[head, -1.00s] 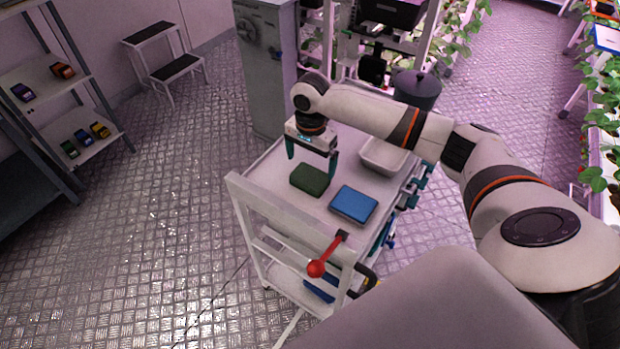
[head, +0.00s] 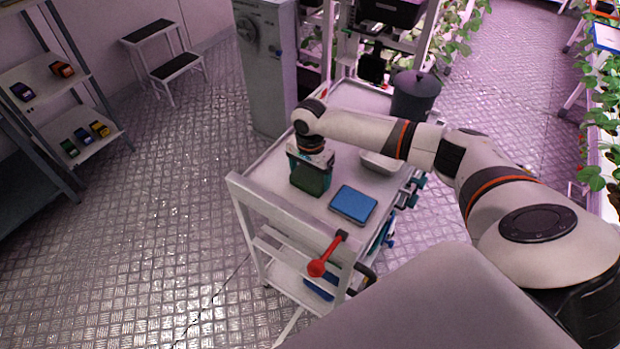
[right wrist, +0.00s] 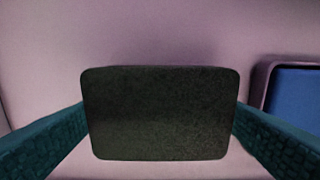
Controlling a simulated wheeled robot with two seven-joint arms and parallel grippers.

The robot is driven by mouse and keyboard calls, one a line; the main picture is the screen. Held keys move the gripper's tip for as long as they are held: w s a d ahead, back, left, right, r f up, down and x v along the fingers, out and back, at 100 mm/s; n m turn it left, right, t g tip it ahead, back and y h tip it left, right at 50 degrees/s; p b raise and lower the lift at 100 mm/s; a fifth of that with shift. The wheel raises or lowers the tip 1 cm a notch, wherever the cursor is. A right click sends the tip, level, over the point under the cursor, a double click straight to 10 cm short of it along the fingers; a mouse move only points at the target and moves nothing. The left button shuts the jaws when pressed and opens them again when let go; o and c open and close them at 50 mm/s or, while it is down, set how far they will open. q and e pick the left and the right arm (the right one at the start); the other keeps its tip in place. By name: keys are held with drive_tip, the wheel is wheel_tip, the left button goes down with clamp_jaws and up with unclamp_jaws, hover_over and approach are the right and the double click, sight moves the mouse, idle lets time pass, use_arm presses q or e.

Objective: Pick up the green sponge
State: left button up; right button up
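The green sponge (head: 311,180) lies on the top of the white cart, left of a blue sponge-like block in a shallow tray (head: 353,204). My right gripper (head: 311,184) is directly above it, pointing down, with one teal finger on each side. In the right wrist view the sponge (right wrist: 160,113) looks dark and fills the middle between the spread fingers. The fingers come up close to its left and right edges; firm contact cannot be made out. The gripper's palm covers part of the sponge in the head view. My left gripper is not in view.
The cart top (head: 272,183) is bare to the left of the sponge. A white bin (head: 380,163) and a dark pot (head: 415,95) stand farther back. Shelves with small items (head: 60,100) stand at left.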

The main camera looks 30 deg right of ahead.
sight(310, 176)
drive_tip(key=shift+c, duration=0.3)
wheel_tip(310, 176, up, 10)
drive_tip(key=shift+b, duration=0.35)
